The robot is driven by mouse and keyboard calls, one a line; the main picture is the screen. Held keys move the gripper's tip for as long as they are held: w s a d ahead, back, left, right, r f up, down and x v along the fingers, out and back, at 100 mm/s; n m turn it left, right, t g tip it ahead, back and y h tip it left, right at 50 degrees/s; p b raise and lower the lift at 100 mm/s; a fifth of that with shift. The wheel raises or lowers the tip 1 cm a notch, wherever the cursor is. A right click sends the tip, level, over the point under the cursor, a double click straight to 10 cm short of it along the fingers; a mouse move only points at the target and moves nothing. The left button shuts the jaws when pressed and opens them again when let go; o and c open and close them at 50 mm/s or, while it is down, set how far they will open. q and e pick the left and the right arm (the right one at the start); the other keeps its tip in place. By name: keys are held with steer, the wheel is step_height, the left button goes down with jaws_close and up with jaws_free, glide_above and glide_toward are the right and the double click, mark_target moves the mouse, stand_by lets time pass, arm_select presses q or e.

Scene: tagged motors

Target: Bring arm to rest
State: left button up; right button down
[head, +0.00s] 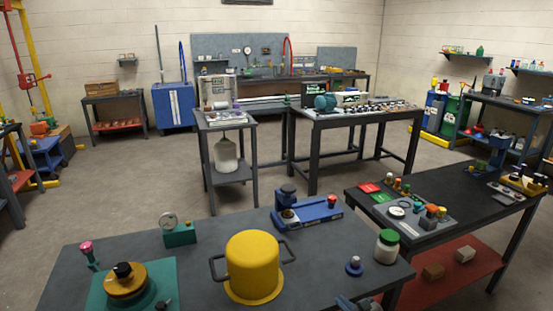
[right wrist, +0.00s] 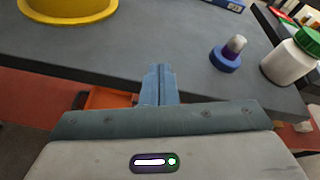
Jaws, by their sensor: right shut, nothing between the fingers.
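My right gripper (head: 358,303) shows at the bottom edge of the head view, at the front edge of the near table. In the right wrist view its fingers (right wrist: 159,82) are together and hold nothing. They point toward the grey table top (right wrist: 130,55), apart from the objects on it. My left gripper is in neither view.
The near table (head: 215,225) holds a yellow pot (head: 253,265) with handles, a small blue-based knob (head: 354,265), a green-lidded white jar (head: 387,246), a blue device (head: 305,214) and a green gauge block (head: 179,234). Another table (head: 455,175) stands right. Bare table top lies around the knob.

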steer(key=s+d+f+n+g+h, duration=0.1)
steer(key=s+d+n+g+h, duration=0.15)
steer(key=s+n, duration=0.85)
steer(key=s+d+f+n+g+h, duration=0.1)
steer(key=s+d+n+g, duration=0.3)
steer(key=s+n, duration=0.6)
steer(key=s+d+f+n+g+h, duration=0.1)
steer(key=s+d+n+g+h, duration=0.15)
steer(key=s+n, duration=0.85)
steer(key=s+d+f+m+g, duration=0.1)
steer(key=s+d+f+m, duration=0.1)
steer(key=f, duration=1.4)
steer(key=s+d+f+m+g, duration=0.1)
steer(key=s+f, duration=0.1)
steer(key=f, duration=1.5)
steer(key=s+d+f+g, duration=0.1)
steer(key=s+f, duration=1.5)
steer(key=s, duration=0.1)
steer(key=shift+s+f+m, duration=0.3)
steer(key=shift+s, duration=0.1)
steer(key=shift+d, duration=0.1)
